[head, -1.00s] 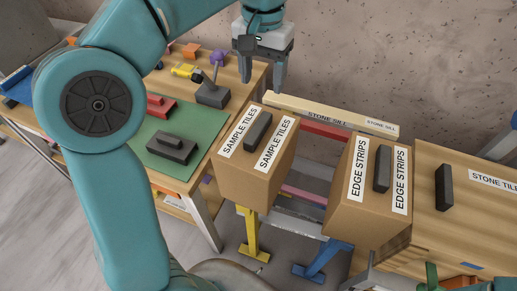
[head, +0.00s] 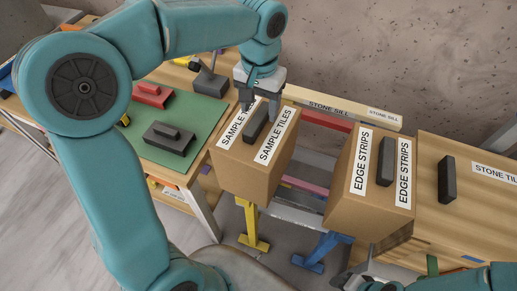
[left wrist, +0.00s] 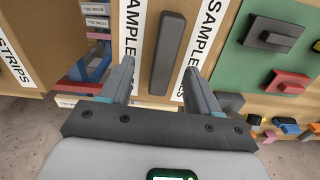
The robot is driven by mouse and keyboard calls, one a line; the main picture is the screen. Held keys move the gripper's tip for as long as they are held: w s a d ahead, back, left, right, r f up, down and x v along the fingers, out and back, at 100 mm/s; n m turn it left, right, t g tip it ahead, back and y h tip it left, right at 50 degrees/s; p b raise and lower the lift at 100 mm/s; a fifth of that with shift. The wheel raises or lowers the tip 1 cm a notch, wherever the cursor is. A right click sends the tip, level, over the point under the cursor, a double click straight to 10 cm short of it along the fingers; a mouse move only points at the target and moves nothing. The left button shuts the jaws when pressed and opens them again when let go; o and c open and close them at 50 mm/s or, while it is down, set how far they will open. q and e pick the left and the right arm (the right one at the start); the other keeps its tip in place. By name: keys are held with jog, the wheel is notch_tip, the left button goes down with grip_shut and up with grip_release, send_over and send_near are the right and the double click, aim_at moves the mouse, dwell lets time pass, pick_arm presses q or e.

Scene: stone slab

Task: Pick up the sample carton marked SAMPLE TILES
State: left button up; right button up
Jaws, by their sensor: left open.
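The sample carton (head: 245,172) marked SAMPLE TILES is a brown box with two white labels and a dark bar handle (head: 256,124) on top. My left gripper (head: 259,108) is open, above the far part of the carton's top at the handle's far end. In the left wrist view the handle (left wrist: 167,50) lies ahead, between the lines of the two open fingers (left wrist: 158,72), with a label on each side. The fingers do not grip it. Whether they touch the carton is unclear. Part of what seems my right gripper (head: 372,268) shows at the bottom right; its jaws are unclear.
A similar carton (head: 345,212) marked EDGE STRIPS stands to the right. A pale STONE SILL bar (head: 345,112) lies behind. A green mat (head: 195,108) with dark and red blocks is on the left bench. A STONE TILE box (head: 480,215) is far right.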

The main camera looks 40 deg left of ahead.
aim_at(258, 118)
pick_arm(q)
jog(key=f, duration=0.2)
jog(key=a+f, duration=0.1)
jog(key=f, duration=0.1)
jog(key=shift+w, duration=0.4)
jog(key=shift+d+f, duration=0.1)
jog(key=shift+d, duration=0.05)
jog(key=shift+s, duration=0.3)
jog(key=shift+c, duration=0.3)
jog(key=shift+w, duration=0.15)
jog(key=c, duration=1)
grip_shut()
